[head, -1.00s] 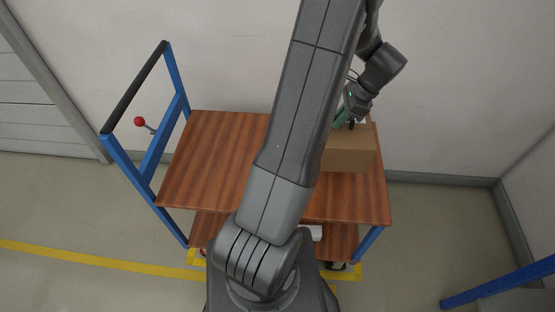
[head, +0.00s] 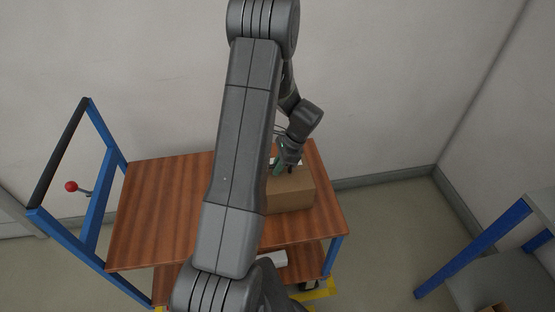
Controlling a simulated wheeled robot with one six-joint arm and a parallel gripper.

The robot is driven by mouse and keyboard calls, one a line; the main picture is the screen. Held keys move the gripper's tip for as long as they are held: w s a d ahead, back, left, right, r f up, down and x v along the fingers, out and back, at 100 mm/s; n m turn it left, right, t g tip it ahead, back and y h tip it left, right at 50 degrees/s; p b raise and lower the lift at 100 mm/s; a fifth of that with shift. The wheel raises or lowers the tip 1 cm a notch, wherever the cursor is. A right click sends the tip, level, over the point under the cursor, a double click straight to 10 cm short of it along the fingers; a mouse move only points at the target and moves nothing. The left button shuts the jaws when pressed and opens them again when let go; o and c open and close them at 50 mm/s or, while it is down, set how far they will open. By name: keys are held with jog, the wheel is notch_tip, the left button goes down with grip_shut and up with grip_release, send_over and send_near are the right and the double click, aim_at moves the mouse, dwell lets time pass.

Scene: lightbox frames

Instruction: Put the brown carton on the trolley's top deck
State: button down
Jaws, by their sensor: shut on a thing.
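The brown carton (head: 291,193) is at the right part of the trolley's wooden top deck (head: 165,208). It looks upright and appears to rest on the deck or hang just over it; I cannot tell which. My gripper (head: 282,170) is at the carton's top edge and is shut on it. My arm hides the carton's left side and part of the deck's middle. The trolley has a blue frame with a black-topped handle (head: 62,150) on the left.
A lower wooden shelf (head: 308,260) holds a white item (head: 273,259). A red-knobbed lever (head: 72,187) stands by the handle. A wall is close behind. Another blue-framed stand (head: 480,245) is at the right. The deck's left part is clear.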

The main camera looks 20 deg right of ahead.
jog(key=c, duration=1.5)
grip_release()
jog(key=shift+o, duration=0.2)
jog(key=v, duration=1.2)
